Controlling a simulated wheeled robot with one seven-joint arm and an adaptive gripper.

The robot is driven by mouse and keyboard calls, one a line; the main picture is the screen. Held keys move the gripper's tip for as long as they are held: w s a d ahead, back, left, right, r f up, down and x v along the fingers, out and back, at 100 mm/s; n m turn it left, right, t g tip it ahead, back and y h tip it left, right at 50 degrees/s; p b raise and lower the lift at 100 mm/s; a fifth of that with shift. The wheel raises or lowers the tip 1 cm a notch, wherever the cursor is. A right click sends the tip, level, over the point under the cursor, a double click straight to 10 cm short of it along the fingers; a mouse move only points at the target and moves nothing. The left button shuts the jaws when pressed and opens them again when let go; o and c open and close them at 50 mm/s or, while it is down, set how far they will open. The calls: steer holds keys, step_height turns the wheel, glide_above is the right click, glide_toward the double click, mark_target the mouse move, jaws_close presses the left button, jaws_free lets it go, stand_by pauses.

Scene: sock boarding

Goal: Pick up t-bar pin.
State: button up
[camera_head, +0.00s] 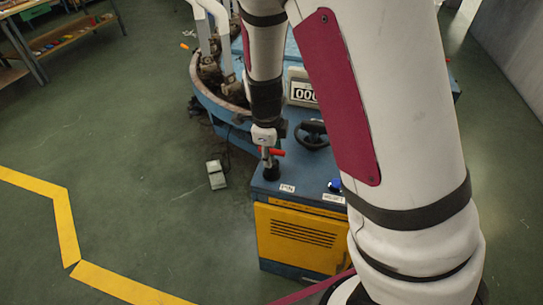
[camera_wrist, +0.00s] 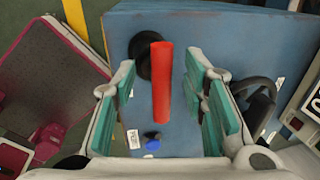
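The t-bar pin shows its red bar handle (camera_wrist: 162,85) in the wrist view, standing over a round black base (camera_wrist: 139,52) on the blue machine top. In the head view the red handle (camera_head: 276,152) shows just under my gripper (camera_head: 266,145). In the wrist view my gripper (camera_wrist: 160,78) is open, with one teal-padded finger on each side of the red bar. Gaps show between the bar and both pads. The pin's lower shaft is mostly hidden beneath the bar.
A black handwheel (camera_head: 312,134) and a counter display (camera_head: 301,88) stand right of the pin on the blue machine (camera_head: 262,180). A blue button (camera_wrist: 152,143) and a label lie near the pin. A foot pedal (camera_head: 216,174) is on the open green floor to the left.

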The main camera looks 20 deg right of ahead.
jaws_close()
steer(key=shift+r, duration=0.1)
step_height(320, 180, up, 10)
steer(key=shift+f+p, duration=0.15)
steer(key=shift+p, duration=1)
step_height(320, 180, up, 7)
steer(key=p, duration=0.5)
steer(key=shift+p, duration=0.35)
